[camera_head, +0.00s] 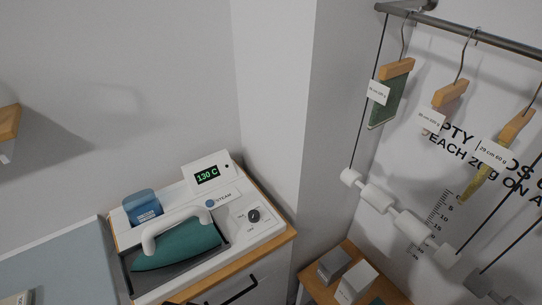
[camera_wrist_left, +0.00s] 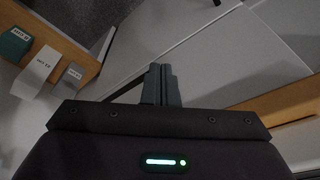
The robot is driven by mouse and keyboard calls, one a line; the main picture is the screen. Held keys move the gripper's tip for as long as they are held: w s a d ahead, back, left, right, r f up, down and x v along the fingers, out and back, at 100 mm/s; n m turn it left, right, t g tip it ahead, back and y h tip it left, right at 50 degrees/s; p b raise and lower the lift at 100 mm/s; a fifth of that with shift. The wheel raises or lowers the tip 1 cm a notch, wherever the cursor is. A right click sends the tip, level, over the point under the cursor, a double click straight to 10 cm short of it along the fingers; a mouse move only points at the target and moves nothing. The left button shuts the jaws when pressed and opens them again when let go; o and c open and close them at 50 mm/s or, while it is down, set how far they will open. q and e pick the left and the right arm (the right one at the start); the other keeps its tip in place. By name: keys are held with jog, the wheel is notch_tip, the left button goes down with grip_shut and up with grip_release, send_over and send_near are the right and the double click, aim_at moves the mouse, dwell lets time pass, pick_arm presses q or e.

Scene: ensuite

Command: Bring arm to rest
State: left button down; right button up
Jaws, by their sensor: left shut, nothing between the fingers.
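My left gripper (camera_wrist_left: 160,86) shows in the left wrist view, with its two dark fingers together and nothing between them. The fingers stand in front of pale grey panels, clear of the labelled blocks at the left of that view. Neither gripper shows in the head view. My right gripper is not seen in either view.
A steam iron (camera_head: 178,243) with a teal body sits in its white station (camera_head: 262,229), whose display reads 130 C. Labelled hangers (camera_head: 397,69) hang from a rail (camera_head: 480,35) at the right. Small blocks (camera_head: 334,264) stand on a low wooden shelf (camera_head: 385,287).

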pick_arm(q)
jog(key=s+a+f+g+b, duration=0.15)
jog(key=s+f, duration=0.35)
jog(key=f, duration=0.8)
jog(key=s+f+t+b, duration=0.1)
jog(key=s+f+b, duration=0.25)
jog(key=f, duration=0.85)
jog(key=s+a+f+g+b, duration=0.1)
jog(key=s+a+f+b, duration=0.1)
jog(key=s+f, duration=1)
jog(key=shift+s+a+f+b, duration=0.15)
jog(key=shift+s+a+b, duration=0.15)
jog(key=shift+s, duration=0.9)
